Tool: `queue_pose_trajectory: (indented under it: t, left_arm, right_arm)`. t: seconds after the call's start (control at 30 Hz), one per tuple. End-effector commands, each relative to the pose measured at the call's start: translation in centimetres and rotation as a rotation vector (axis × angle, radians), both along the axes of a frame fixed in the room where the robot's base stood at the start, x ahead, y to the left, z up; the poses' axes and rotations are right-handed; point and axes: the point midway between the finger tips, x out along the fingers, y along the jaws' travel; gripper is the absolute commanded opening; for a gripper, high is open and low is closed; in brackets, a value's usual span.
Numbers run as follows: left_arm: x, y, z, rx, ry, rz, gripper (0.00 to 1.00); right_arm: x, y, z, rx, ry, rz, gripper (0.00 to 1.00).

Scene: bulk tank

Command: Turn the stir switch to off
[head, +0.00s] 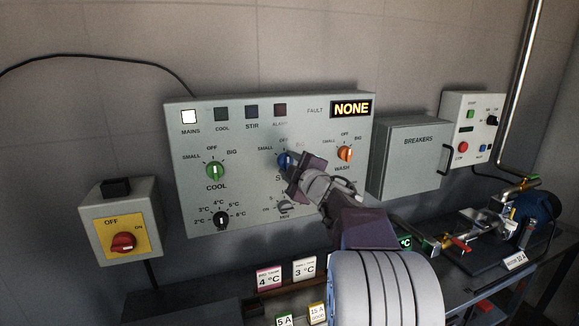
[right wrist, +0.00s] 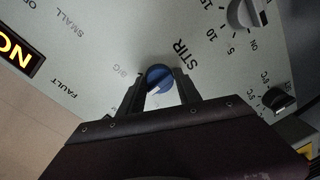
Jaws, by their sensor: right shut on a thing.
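The blue stir switch (head: 283,160) is in the middle of the grey control panel, with SMALL to its left and OFF above it. The OFF mark is hidden in that view. My left gripper is not in view.
The green cool knob (head: 216,170) and orange wash knob (head: 345,153) flank the stir switch. A black temperature dial (head: 221,220) and a grey dial (head: 286,207) sit below. The mains lamp (head: 189,117) is lit white; the stir lamp (head: 252,112) is dark. The fault display (head: 351,109) reads NONE.

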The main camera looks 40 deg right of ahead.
Motion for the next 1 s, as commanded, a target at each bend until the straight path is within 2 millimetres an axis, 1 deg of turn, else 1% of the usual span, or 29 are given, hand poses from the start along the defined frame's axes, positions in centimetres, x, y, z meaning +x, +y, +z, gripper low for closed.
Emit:
queue_pose_trajectory:
  t: [0.03, 0.47, 0.5, 0.53, 0.87, 0.93, 1.0]
  left_arm:
    - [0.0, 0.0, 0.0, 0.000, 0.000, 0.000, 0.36]
    - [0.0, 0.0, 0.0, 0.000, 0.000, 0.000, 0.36]
    - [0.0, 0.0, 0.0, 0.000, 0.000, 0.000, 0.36]
    - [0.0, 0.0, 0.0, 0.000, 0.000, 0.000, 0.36]
    - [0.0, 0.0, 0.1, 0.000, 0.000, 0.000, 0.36]
    - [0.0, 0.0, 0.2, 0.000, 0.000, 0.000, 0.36]
    - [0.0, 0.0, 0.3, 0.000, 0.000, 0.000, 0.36]
  right_arm:
    - [0.0, 0.0, 0.4, -0.007, -0.007, 0.001, 0.00]
    - [0.0, 0.0, 0.5, -0.013, -0.006, 0.001, 0.00]
    - [0.0, 0.0, 0.5, -0.013, -0.006, 0.001, 0.51]
    - [0.0, 0.0, 0.5, -0.013, -0.005, 0.000, 0.60]
    - [-0.2, 0.1, 0.3, -0.012, -0.001, 0.000, 0.60]
    - [-1.1, 0.2, 0.4, -0.013, -0.001, -0.002, 0.60]
    - [-2.5, 0.6, 0.6, -0.013, -0.002, -0.003, 0.60]
